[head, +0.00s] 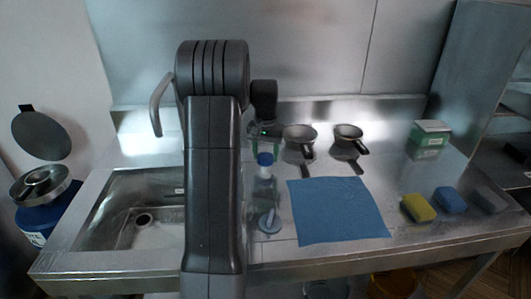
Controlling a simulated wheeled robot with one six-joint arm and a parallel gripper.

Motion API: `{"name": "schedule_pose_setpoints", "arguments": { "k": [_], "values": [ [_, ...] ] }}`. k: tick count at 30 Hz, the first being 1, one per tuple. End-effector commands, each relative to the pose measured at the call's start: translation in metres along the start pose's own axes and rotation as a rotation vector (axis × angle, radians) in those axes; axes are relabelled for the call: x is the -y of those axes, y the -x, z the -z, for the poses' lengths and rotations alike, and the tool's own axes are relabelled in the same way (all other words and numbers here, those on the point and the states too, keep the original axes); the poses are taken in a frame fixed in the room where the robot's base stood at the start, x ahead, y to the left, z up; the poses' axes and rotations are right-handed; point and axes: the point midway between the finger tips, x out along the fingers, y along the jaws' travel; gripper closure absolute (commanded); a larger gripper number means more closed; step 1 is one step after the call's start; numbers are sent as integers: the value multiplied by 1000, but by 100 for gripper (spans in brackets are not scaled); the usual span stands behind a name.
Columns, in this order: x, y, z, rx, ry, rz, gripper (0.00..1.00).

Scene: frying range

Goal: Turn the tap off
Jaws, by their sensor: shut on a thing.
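The tap's curved grey spout (158,105) shows to the left of my arm, over the sink side. The rest of the tap, with any handle, is hidden behind my arm, so I cannot tell how it is set or whether water runs. My gripper (265,150) is to the right of my arm and points down. The hold itself is small and hard to make out.
The sink (100,210) is at the left. Two small pans (299,132) (348,132), a blue cloth (338,210), a green and white box (428,138) and several sponges (418,208) lie on the counter.

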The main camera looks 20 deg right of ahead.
Motion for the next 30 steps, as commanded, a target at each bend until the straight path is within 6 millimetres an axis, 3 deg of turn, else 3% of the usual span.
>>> {"name": "schedule_pose_setpoints", "arguments": {
  "k": [3,4,7,19,23,30],
  "values": [
    [0,1,0,-2,-2,1,73],
    [0,1,0,-2,-2,1,46],
    [0,1,0,-1,-2,1,28],
    [0,9,0,-1,0,1,28],
    [0,32,1,-5,0,1,28],
    [0,87,1,-6,-1,2,28]
  ]
}}
